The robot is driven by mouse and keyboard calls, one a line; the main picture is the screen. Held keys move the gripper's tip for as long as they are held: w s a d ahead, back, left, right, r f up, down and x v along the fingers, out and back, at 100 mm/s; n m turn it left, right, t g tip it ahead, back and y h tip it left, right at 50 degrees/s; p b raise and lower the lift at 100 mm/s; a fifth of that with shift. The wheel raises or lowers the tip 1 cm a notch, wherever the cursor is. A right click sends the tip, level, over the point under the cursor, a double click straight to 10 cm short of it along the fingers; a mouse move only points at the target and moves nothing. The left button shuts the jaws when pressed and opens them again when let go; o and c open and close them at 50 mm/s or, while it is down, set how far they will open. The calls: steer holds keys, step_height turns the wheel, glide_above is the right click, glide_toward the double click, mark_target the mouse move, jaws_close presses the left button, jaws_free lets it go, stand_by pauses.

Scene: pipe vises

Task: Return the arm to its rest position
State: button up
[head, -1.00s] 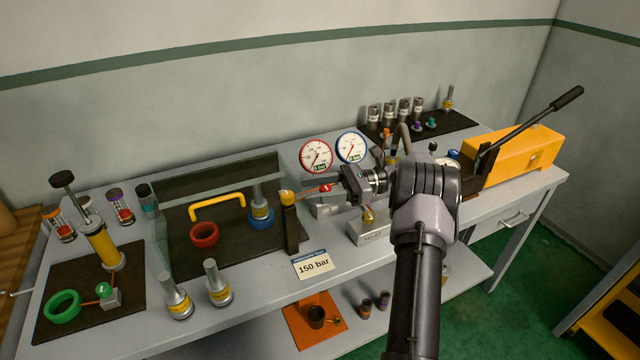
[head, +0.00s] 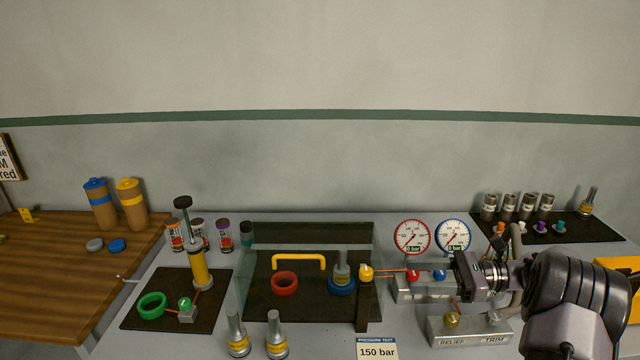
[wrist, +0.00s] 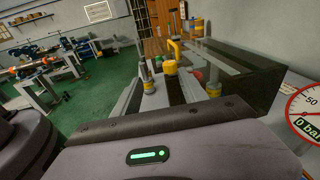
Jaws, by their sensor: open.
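My gripper (head: 452,274) is at the right of the head view, in front of the two gauges, pointing left along the bench. It is open, and I see nothing held in it, though its fingertips are hard to make out. My dark arm comes in from the lower right. A post with a yellow cap (head: 366,272) stands to the left of my gripper, and a thin orange rod runs between them in the picture. In the wrist view my gripper's body with a green light fills the bottom, and the yellow cap (wrist: 171,68) shows beyond it.
A red-rimmed gauge (head: 412,238) and a blue-rimmed gauge (head: 453,236) stand behind my gripper. A metal block (head: 470,335) marked RELIEF and TRIM is below it. A clear screened bay with a yellow handle (head: 298,261) lies left. Two metal fittings (head: 238,335) stand at the front.

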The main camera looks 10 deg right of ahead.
steer(key=s+a+r+n+g+h, duration=0.3)
steer(key=s+a+r+n, duration=0.15)
steer(key=a, duration=0.45)
steer(key=s+a+r+n+g+h, duration=0.2)
steer(key=s+a+r+n+h, duration=0.25)
steer(key=a, duration=0.45)
steer(key=s+a+n+t+h, duration=0.2)
steer(key=s+n+h, duration=0.1)
steer(key=s, duration=0.5)
steer(key=s+a+f+n+t+h, duration=0.1)
steer(key=s+a+n+t+h, duration=0.2)
steer(key=s+n, duration=0.2)
steer(key=s, duration=0.3)
steer(key=shift+a+f, duration=0.25)
steer(key=shift+o, duration=0.4)
